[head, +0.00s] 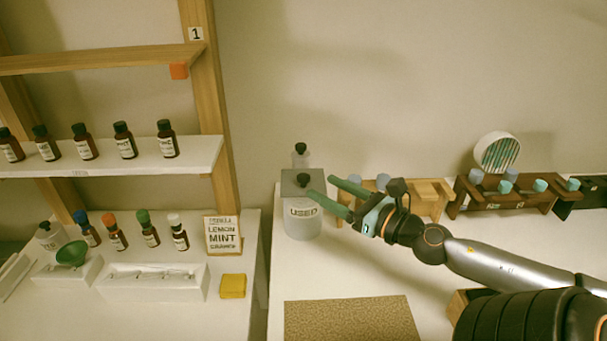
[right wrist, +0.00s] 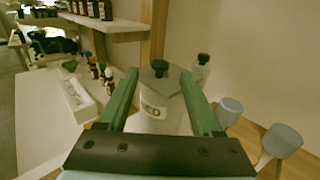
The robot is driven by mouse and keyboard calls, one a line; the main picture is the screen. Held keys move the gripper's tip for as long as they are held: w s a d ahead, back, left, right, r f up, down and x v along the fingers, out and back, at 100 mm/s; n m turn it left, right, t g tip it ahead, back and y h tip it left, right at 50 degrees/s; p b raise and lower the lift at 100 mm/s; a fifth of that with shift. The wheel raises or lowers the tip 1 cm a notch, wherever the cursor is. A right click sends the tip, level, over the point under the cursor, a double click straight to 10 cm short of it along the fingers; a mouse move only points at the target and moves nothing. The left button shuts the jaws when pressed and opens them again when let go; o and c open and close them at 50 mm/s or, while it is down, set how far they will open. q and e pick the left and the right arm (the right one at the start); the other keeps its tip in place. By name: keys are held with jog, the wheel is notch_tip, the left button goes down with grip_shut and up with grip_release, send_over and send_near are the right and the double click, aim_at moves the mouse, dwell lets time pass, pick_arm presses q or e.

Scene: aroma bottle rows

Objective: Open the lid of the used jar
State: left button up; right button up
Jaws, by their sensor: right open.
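The used jar (head: 303,228) is a pale, frosted jar labelled "USED", upright near the left edge of the right-hand counter. Its flat grey lid (head: 291,188) is on it, with a dark knob (head: 303,180) on top. My right gripper (head: 320,186) is open and empty, its green fingers reaching in from the right at about lid height. Contact with the lid cannot be told. My left gripper is not seen.
A clear bottle with a dark stopper (head: 301,157) stands just behind the jar. Wooden racks with blue-capped items (head: 515,192) line the back to the right. A brown mat (head: 350,318) lies in front. A gap separates the left counter (head: 236,307).

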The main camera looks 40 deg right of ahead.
aim_at(308, 180)
jog(key=w, duration=0.3)
jog(key=w+b, duration=0.1)
jog(key=w, duration=0.1)
jog(key=shift+w+a+f, duration=0.1)
jog(key=shift+w+a, duration=0.05)
jog(key=shift+a, duration=0.1)
jog(key=shift+w+b, duration=0.3)
jog(key=shift+w, duration=0.65)
jog(key=shift+c, duration=0.3)
grip_shut()
